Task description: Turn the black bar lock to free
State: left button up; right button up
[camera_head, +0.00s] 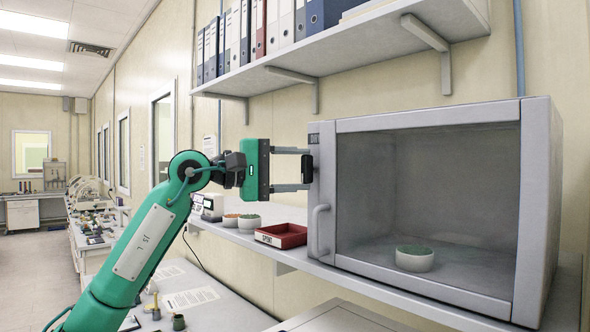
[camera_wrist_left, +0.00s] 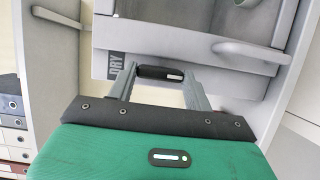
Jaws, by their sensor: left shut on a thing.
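The black bar lock (camera_head: 309,167) sits on the left edge of the front of a grey cabinet (camera_head: 542,190) and stands upright in the head view. My left gripper (camera_head: 307,169) reaches it from the left, one finger above it and one below, shut on its ends. In the left wrist view, the bar lock (camera_wrist_left: 160,73) lies across between the two fingertips, with a small light mark on it, beside the "DRY" label (camera_wrist_left: 117,67). My right gripper is not in view.
The closed glass-fronted cabinet has a grey handle (camera_head: 318,230) below the lock and a bowl (camera_head: 414,259) inside. A red tray (camera_head: 281,236) and small bowls (camera_head: 249,223) stand on the shelf to the left. Binders (camera_head: 285,22) fill the upper shelf (camera_head: 372,40).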

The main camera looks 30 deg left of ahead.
pick_arm(q)
jog(key=o, duration=1)
jog(key=shift+s+a+f+b, duration=0.15)
jog(key=shift+s+a+b, duration=0.25)
jog(key=shift+b+v, duration=2.5)
jog(key=shift+v, duration=3.9)
